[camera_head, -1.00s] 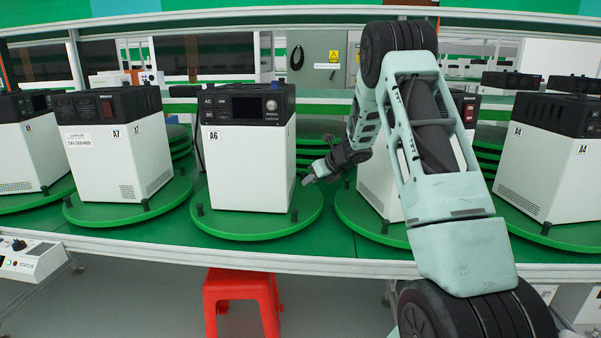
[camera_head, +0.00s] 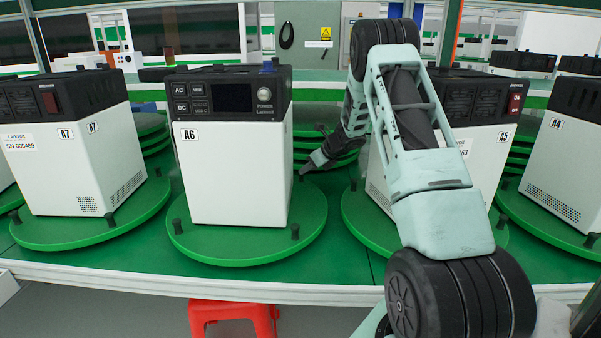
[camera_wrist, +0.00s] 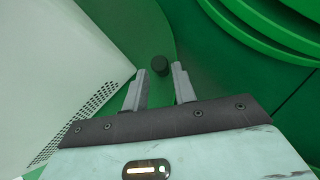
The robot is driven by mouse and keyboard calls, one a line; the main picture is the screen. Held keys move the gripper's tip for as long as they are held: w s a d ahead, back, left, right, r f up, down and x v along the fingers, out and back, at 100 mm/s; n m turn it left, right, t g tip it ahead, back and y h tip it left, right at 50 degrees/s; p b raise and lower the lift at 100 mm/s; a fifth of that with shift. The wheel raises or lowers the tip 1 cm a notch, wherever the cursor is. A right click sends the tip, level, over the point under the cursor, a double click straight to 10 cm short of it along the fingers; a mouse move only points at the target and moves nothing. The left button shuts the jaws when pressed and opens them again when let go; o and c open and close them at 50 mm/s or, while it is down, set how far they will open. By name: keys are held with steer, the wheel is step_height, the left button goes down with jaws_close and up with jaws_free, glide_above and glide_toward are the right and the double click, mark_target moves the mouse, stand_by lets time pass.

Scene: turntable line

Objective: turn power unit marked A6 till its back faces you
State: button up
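The A6 power unit (camera_head: 235,145) is a white box with a black top, standing upright on a round green turntable (camera_head: 235,247). Black pegs stand on the turntable rim, one at front left (camera_head: 177,226) and one at front right (camera_head: 295,231). My gripper (camera_head: 303,171) is low by the turntable's right rear edge, right of A6. In the wrist view my gripper (camera_wrist: 162,88) has its fingers apart, with a black peg (camera_wrist: 160,65) just beyond the gap. A perforated white wall (camera_wrist: 60,70), seemingly A6's, is at left.
The A7 unit (camera_head: 70,160) stands on its turntable at left. The A5 unit (camera_head: 470,160) is at right, partly behind my arm, and A4 (camera_head: 555,175) is beyond it. Stacked green discs (camera_wrist: 265,30) lie behind. A red stool (camera_head: 232,313) is below the front edge.

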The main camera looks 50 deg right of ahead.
steer(key=shift+x, duration=2.25)
steer(key=shift+c, duration=0.4)
jaws_close()
